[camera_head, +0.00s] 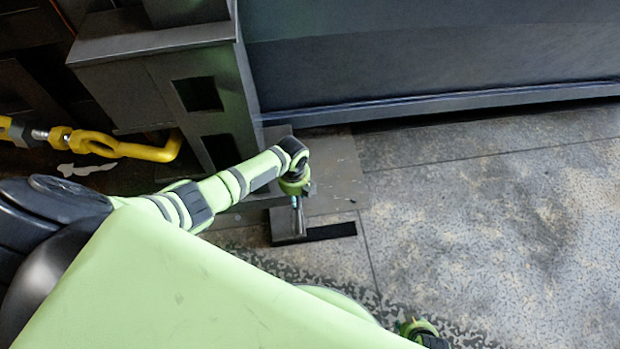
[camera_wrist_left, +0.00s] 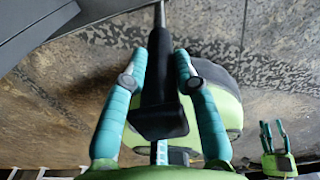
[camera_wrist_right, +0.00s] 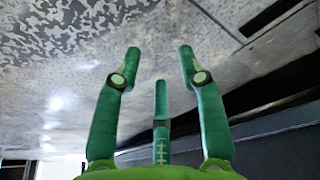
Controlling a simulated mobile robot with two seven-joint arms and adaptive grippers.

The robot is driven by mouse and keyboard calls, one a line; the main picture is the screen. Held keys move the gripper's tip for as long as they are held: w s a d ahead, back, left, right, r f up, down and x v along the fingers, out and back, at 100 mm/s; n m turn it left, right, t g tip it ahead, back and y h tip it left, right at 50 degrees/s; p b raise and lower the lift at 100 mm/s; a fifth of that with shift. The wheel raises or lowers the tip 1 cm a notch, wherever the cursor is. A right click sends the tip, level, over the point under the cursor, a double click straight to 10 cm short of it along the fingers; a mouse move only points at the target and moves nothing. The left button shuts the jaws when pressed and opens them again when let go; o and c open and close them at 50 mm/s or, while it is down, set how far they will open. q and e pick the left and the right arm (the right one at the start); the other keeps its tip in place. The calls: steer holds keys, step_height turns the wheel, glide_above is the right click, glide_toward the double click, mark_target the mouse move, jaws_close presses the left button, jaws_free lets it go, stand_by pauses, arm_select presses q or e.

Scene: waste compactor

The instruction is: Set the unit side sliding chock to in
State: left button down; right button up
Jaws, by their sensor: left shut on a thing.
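In the head view, a low grey metal block (camera_head: 285,226), seemingly part of the sliding chock, lies on the floor plate at the foot of the unit. A dark strip (camera_head: 332,231) runs right from it. My left gripper (camera_head: 297,207) is just above the block, pointing down. In the left wrist view, my left gripper's teal fingers are shut on a black handle (camera_wrist_left: 160,95) with a thin metal rod at its far end. The fingers hide part of the chock. My right gripper (camera_wrist_right: 160,60) is open and empty; it also shows small in the left wrist view (camera_wrist_left: 272,130).
The grey unit (camera_head: 210,95) with square openings stands behind my left arm. A yellow hook (camera_head: 120,148) hangs left of it. A long dark container wall (camera_head: 430,60) spans the back. The concrete floor (camera_head: 500,200) at right is clear.

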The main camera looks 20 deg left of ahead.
arm_select(q)
steer(key=shift+s+a+f, duration=0.2)
steer(key=shift+s+a, duration=0.7)
steer(key=shift+a, duration=0.15)
arm_select(e)
steer(key=shift+w+d+f, duration=0.15)
steer(key=shift+w+f, duration=0.05)
arm_select(q)
steer(key=c, duration=1)
jaws_free()
steer(key=shift+w+d+r, duration=0.15)
steer(key=shift+w, duration=0.05)
arm_select(e)
steer(key=shift+r, duration=0.1)
arm_select(q)
step_height(320, 180, up, 12)
steer(key=shift+f, duration=0.1)
